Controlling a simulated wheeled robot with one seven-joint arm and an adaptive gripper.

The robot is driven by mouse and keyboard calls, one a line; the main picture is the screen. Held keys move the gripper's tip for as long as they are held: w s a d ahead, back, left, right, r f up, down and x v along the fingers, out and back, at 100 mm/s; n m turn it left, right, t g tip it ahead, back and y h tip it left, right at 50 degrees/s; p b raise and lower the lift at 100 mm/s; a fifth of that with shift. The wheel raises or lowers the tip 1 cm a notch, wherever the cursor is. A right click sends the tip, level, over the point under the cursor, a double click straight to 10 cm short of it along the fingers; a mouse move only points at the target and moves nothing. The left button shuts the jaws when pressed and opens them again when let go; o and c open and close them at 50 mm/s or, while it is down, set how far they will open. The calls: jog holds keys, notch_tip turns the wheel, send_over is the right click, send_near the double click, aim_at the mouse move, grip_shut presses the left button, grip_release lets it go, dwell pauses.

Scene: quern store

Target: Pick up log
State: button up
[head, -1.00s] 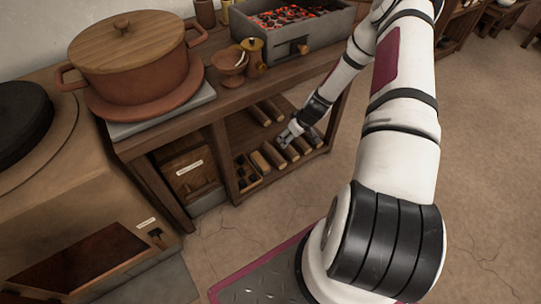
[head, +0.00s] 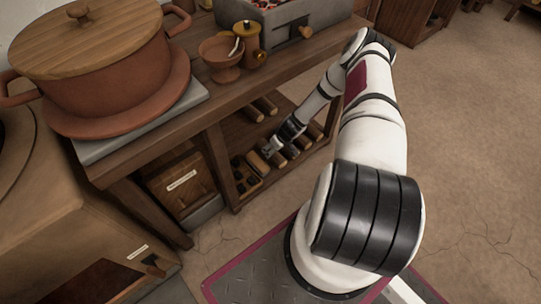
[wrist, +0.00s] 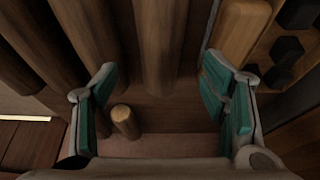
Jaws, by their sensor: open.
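Several brown logs lie on the lower shelf of the wooden bench, one of them a light log (head: 257,163) near the front. My gripper (head: 268,149) is inside the shelf among the logs. In the wrist view my gripper (wrist: 163,100) is open, with teal pads on both fingers. A log (wrist: 161,45) lies lengthwise between and beyond the fingertips, with no visible contact. A short log end (wrist: 124,122) shows near the left finger. My arm partly hides the logs in the head view.
Dark blocks (wrist: 285,55) sit in a compartment right of the logs. The bench top (head: 215,103) overhangs the shelf and bears a lidded pot (head: 105,75), a cup (head: 222,60) and a grey brazier (head: 280,25). Open floor (head: 470,150) lies to the right.

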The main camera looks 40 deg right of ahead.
jog(key=shift+b+x, duration=1.9)
jog(key=shift+x, duration=1.6)
jog(key=shift+s, duration=0.1)
jog(key=shift+c, duration=0.3)
jog(key=c, duration=1.4)
